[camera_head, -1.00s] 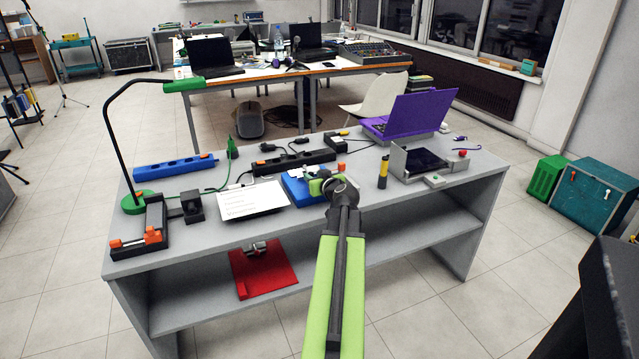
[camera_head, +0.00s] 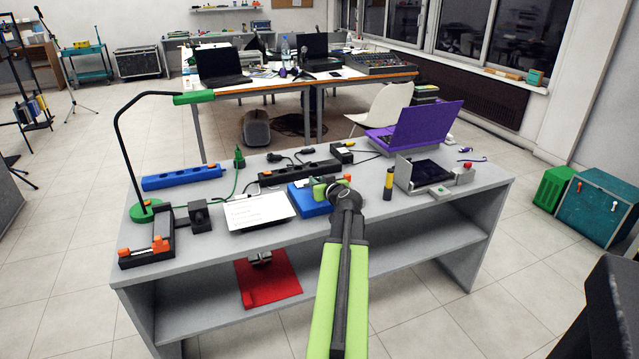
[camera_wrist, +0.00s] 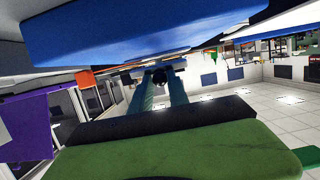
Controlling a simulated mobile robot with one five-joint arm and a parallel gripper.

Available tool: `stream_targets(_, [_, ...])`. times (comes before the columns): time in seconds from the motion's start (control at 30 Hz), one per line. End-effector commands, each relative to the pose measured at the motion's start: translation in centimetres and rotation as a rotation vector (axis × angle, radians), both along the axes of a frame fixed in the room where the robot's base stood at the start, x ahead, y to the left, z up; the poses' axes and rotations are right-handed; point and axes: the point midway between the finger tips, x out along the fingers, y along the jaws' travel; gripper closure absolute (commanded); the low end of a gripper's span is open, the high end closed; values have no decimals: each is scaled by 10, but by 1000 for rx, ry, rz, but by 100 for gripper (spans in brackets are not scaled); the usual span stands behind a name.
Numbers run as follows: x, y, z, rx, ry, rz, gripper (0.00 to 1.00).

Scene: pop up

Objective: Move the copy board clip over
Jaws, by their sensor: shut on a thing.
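A board with a white printed sheet (camera_head: 258,211) lies on the grey desk, left of centre, with a small dark clip at its far edge. My gripper (camera_head: 333,189) is low at the right edge of a blue box (camera_head: 309,200), right of the board. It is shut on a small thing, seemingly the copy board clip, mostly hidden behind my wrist. An orange piece (camera_head: 347,178) shows just beyond it. In the wrist view, which looks upside down, a blue slab (camera_wrist: 140,30) fills the top and a green part (camera_wrist: 180,155) the bottom.
A yellow-black cylinder (camera_head: 389,184), an open grey case (camera_head: 424,178) and a purple laptop (camera_head: 418,124) stand at the right. Black and blue power strips (camera_head: 182,177) lie behind. A green lamp (camera_head: 145,210) is at the left. A red clipboard (camera_head: 268,283) lies on the lower shelf.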

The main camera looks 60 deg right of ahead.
Motion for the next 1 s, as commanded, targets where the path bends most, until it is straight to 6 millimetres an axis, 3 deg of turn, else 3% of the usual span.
stream_targets(0.27, [1,-3,2,-2,-4,-5,100])
stream_targets(0.57, [9,-9,17,-2,-4,-5,100])
stream_targets(1.0, [12,-10,19,-3,0,-2,100])
